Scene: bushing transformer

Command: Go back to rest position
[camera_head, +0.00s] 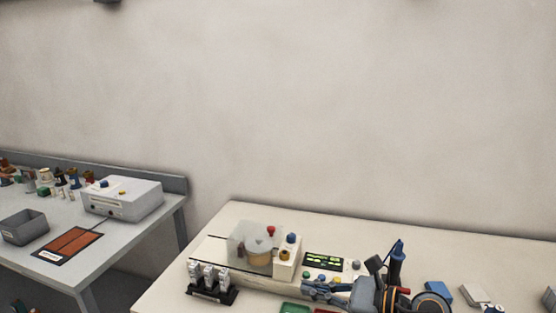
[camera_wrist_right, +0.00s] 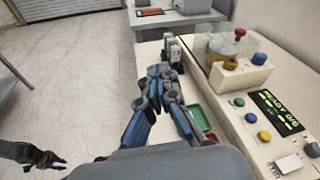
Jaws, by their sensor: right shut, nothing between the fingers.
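My right gripper (camera_head: 308,288) is low in the head view, over the front of the cream workbench (camera_head: 165,285). In the right wrist view my right gripper (camera_wrist_right: 160,72) has its blue-grey fingers together, with nothing between them. It is in the air left of the cream machine (camera_wrist_right: 228,98), apart from it. A dark gripper, my left one (camera_wrist_right: 42,157), shows small at the lower left of the wrist view, over the floor. Its finger opening is too small to read.
The machine has a clear cover (camera_head: 250,245), coloured buttons and a green-lit display (camera_head: 323,261). A black rack (camera_head: 212,290) with pale pieces stands at its left. Green and red trays lie in front. A grey table (camera_head: 60,265) stands left, across a floor gap.

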